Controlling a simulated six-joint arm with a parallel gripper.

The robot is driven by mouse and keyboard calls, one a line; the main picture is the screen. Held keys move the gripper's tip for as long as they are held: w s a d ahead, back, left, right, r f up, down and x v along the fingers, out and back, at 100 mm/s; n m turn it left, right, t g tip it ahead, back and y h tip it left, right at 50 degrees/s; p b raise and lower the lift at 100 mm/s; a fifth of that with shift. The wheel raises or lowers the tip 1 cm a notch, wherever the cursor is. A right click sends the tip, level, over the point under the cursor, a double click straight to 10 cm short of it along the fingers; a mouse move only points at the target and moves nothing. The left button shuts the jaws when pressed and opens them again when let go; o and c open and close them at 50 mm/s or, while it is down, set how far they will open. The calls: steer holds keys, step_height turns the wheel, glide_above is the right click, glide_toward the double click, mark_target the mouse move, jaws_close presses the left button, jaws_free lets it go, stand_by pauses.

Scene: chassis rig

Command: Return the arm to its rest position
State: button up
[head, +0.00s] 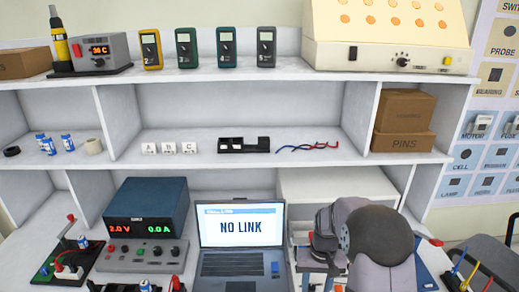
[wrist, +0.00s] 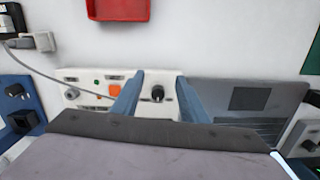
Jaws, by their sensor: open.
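My arm (head: 365,235) stands at the lower right in the head view, folded beside the laptop (head: 238,228). My gripper (wrist: 159,82) shows in the wrist view as two blue fingers, spread apart with nothing held between them. A light panel with a black knob (wrist: 157,93) shows beyond and between the fingers. I cannot tell whether the fingers touch the panel. In the head view the fingertips are mostly hidden by my arm.
The power supply (head: 145,208) reads 2.0 V and 0.0 A, left of the laptop, which shows "NO LINK". Shelves above hold meters, lettered blocks and boxes (head: 403,125). A red tray (wrist: 118,9) and a grey cable (wrist: 62,76) show in the wrist view.

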steer(key=shift+g, duration=0.7)
steer(key=s, duration=0.2)
steer(key=s+f, duration=0.1)
steer(key=s, duration=0.5)
steer(key=shift+s+a+f, duration=0.15)
steer(key=shift+a+f, duration=0.05)
steer(key=shift+a, duration=0.1)
steer(key=s+a+r, duration=0.1)
steer(key=s+r, duration=0.2)
steer(key=s, duration=0.4)
steer(key=s+a+r, duration=0.1)
steer(key=s+r, duration=0.1)
steer(key=s, duration=0.5)
steer(key=r, duration=0.1)
steer(key=w+r+t, duration=0.1)
steer(key=w+r+n+t, duration=0.1)
steer(key=r, duration=0.1)
steer(key=shift+a, duration=0.35)
